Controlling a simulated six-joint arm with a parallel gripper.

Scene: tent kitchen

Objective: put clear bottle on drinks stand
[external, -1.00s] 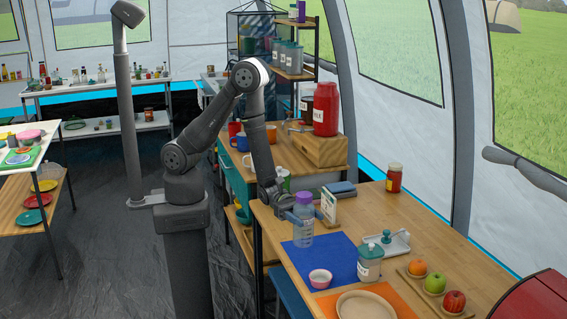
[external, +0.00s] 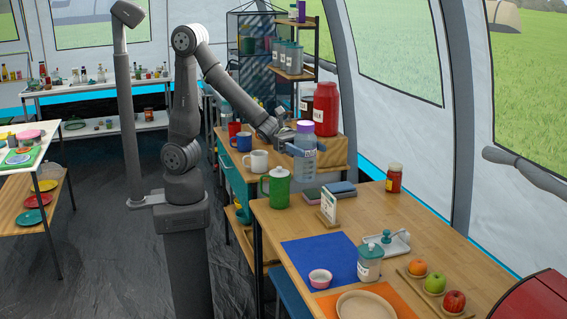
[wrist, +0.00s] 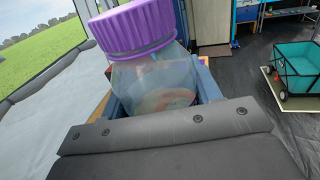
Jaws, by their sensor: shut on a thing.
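The clear bottle (external: 304,163) has a purple cap and hangs upright in my gripper (external: 300,150). My gripper is shut on it, and the bottle is in the air near the front edge of the drinks stand. In the wrist view the clear bottle (wrist: 150,75) fills the upper middle, between the jaws of my gripper (wrist: 160,100). The drinks stand appears to be the wooden-topped unit (external: 232,156) behind the table. The bottle hides part of a wooden box on that unit.
A green jug (external: 277,187) and a small sign (external: 328,206) stand on the near table.

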